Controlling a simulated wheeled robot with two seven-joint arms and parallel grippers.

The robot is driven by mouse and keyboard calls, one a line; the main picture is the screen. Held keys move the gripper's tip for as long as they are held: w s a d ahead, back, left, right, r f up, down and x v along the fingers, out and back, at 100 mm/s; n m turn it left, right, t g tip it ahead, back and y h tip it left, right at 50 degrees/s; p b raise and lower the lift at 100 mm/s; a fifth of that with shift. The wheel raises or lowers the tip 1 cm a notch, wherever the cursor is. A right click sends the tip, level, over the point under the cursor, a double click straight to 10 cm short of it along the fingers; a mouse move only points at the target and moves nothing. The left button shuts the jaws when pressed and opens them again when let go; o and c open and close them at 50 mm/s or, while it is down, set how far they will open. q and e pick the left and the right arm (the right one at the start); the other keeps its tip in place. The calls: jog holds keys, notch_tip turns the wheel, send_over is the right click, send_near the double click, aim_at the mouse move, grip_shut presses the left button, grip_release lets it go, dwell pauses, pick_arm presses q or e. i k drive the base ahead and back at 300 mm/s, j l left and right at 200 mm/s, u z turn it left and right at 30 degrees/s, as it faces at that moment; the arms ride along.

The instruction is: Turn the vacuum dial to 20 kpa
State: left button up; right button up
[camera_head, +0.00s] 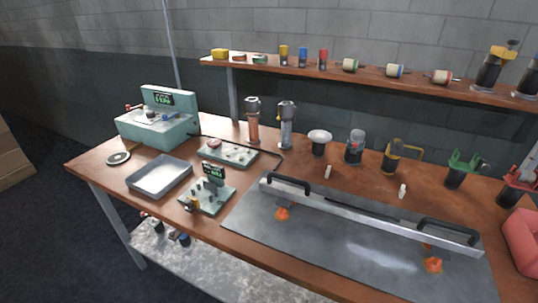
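Neither of my grippers is in the head view. A pale teal machine (150,132) with a small lit green display (163,98) stands at the back left of the table. A small pale green panel (205,203) with an upright green-lit display (213,173) and several small knobs lies left of the metal plate. Another flat pale green panel (240,154) with a reddish round part (214,143) lies behind it. The display text is too small to read. I cannot tell which part is the vacuum dial or its setting.
A grey tray (136,183) and a round disc (118,158) lie on the wooden table (88,166). A metal plate (330,262) with a handled bar (360,217) fills the front right. Torches and holders stand behind it. A shelf (285,71) holds spools and small cylinders.

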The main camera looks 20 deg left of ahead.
aim_at(150, 113)
jog(key=u, duration=1.6)
jog(key=i+j+z, duration=0.65)
jog(key=j+z, duration=0.25)
jog(key=j, duration=0.3)
jog(key=i+j+z, duration=0.15)
jog(key=j+z, duration=0.3)
jog(key=j, duration=0.3)
jog(key=j+z, duration=0.45)
jog(key=j, duration=0.3)
jog(key=j+z, duration=0.45)
jog(key=j, duration=0.35)
jog(key=k+j+z, duration=0.3)
jog(key=j+z, duration=0.15)
jog(key=j, duration=0.25)
